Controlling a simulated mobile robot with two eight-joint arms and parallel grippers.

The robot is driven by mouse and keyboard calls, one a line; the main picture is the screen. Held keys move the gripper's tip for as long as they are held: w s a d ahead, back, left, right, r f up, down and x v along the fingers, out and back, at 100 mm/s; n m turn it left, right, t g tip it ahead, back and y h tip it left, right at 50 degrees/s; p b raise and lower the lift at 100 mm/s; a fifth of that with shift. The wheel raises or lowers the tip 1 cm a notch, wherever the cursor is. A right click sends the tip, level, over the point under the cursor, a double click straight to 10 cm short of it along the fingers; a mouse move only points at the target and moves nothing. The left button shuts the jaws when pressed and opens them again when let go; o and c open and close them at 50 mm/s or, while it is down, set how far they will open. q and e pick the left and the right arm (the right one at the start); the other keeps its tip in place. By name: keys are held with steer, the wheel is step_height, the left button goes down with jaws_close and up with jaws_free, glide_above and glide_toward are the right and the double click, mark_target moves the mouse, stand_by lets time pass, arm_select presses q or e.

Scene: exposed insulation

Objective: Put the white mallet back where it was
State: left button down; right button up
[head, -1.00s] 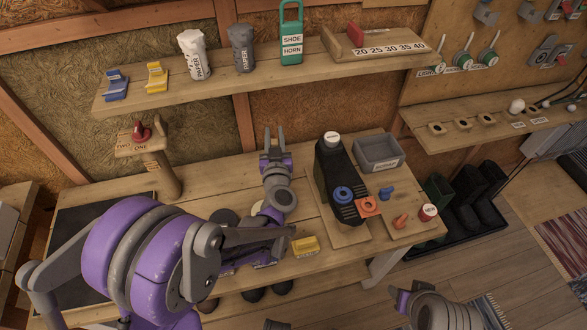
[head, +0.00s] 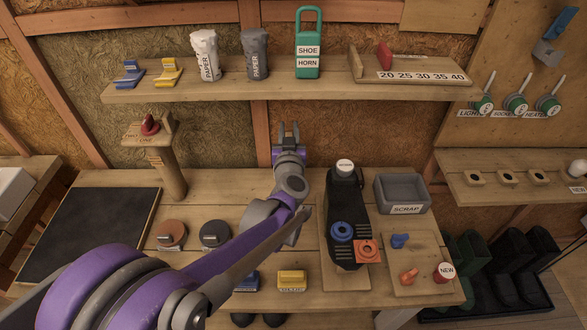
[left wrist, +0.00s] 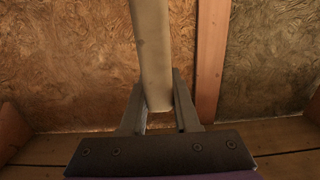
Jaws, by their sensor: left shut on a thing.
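My left gripper (head: 289,130) is over the back of the workbench, below the wall shelf. In the left wrist view its two fingers (left wrist: 160,108) are shut on a pale, upright shaft (left wrist: 152,50), which fits the white mallet's handle. The shaft runs up out of that view, and no mallet head shows. In the head view I cannot make out the mallet. My right gripper is not in view.
On the workbench (head: 200,205) stand a black boot form (head: 344,195), a grey scrap bin (head: 402,192) and a wooden post (head: 170,170). A dark mat lies at left.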

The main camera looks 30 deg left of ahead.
arm_select(q)
step_height(320, 180, down, 7)
steer(key=b, duration=0.1)
stand_by(0.3)
steer(key=shift+f+b, duration=0.1)
steer(key=shift+b, duration=0.2)
steer(key=shift+f, duration=0.15)
steer(key=c, duration=0.6)
jaws_free()
steer(key=shift+c, duration=0.2)
steer(key=shift+s+d+r, duration=0.1)
steer(key=shift+s+r, duration=0.05)
steer(key=shift+r, duration=0.1)
steer(key=v, duration=1.1)
steer(key=shift+s+p, duration=0.3)
steer(key=shift+p, duration=0.05)
steer(key=shift+d, duration=0.15)
